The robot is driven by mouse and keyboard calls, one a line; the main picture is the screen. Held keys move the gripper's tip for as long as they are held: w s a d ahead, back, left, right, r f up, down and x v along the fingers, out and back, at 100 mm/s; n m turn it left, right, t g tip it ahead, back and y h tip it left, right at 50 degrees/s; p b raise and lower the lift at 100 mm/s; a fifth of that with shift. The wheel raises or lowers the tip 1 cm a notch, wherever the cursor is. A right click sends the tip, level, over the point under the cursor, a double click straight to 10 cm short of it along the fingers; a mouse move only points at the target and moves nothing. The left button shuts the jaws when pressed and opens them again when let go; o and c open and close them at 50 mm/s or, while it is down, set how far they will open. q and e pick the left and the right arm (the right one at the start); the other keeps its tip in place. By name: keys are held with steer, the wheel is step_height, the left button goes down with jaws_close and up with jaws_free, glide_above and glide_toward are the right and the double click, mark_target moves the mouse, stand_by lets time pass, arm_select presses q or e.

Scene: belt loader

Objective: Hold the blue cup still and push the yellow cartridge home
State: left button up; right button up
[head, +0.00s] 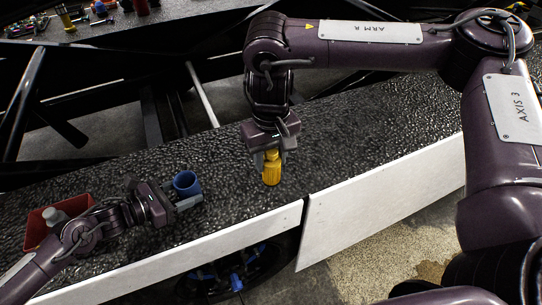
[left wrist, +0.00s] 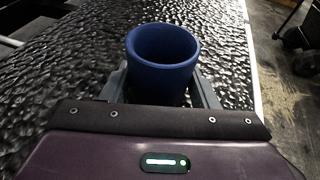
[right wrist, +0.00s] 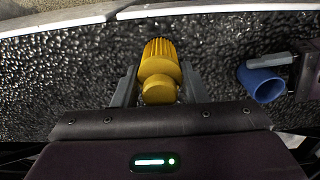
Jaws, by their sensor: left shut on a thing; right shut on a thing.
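The blue cup (head: 186,183) stands on the black belt with its open mouth up. My left gripper (head: 188,200) is shut around it; in the left wrist view the cup (left wrist: 162,60) sits between the two fingers and looks empty inside. The yellow cartridge (head: 271,168) is held by my right gripper (head: 271,152), which points down over the belt to the right of the cup. In the right wrist view the cartridge (right wrist: 160,68) has a ribbed body and a rounded end between the fingers. The cartridge is apart from the cup.
A red bin (head: 40,226) with a grey-white object (head: 53,215) in it is at the far left, partly behind my left arm. A white side panel (head: 180,262) runs along the belt's near edge. Bare belt (head: 228,180) lies between cup and cartridge. Small items lie on a far surface (head: 130,22).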

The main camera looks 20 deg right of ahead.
steer(key=w+a+r+n, duration=0.3)
steer(key=w+a+n, duration=0.2)
steer(key=a+n, duration=0.65)
step_height(320, 180, up, 4)
steer(key=n, duration=1.3)
glide_above(181, 173)
steer(key=s, duration=0.3)
steer(key=shift+w+d, duration=0.1)
steer(key=shift+w, duration=0.1)
steer(key=shift+f, duration=0.1)
step_height(181, 173, down, 6)
steer(key=shift+f, duration=3.05)
steer(key=shift+s+r, duration=0.1)
steer(key=shift+r, duration=0.2)
stand_by(0.6)
